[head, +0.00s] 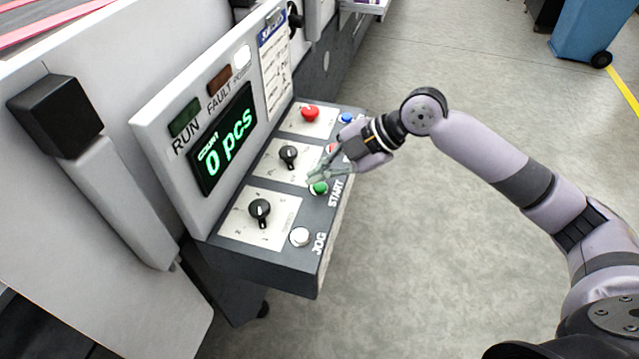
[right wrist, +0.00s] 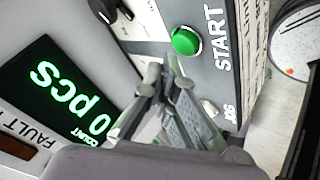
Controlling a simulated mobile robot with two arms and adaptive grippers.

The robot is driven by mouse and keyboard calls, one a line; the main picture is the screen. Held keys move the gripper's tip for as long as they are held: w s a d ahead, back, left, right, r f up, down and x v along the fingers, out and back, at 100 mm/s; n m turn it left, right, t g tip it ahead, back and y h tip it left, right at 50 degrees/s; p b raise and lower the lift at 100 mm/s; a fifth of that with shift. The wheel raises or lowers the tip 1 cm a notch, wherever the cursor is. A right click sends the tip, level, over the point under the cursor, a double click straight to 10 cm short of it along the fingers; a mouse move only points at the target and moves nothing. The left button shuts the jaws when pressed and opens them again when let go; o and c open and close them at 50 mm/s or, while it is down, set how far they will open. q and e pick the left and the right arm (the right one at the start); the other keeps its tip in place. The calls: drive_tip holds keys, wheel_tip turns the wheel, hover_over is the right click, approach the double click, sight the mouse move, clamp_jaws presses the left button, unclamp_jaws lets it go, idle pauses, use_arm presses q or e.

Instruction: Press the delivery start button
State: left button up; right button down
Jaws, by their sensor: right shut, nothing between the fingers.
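The green START button (head: 319,188) sits on the sloped control panel (head: 308,262), with the word START beside it. In the right wrist view the green button (right wrist: 186,41) is just beyond my fingertips. My right gripper (head: 314,178) is shut and empty, its fingertips close by the green button in the head view. The right wrist view shows the fingers (right wrist: 168,62) together below the button; I cannot tell whether they touch it. My left gripper is not in view.
A white JOG button (head: 300,237), black knobs (head: 260,210) and a red button (head: 310,113) are on the same panel. A display (head: 222,139) reading 0 pcs stands behind. A blue bin (head: 590,32) is far right on open floor.

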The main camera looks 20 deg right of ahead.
drive_tip(key=shift+f, duration=0.2)
drive_tip(key=shift+f, duration=0.25)
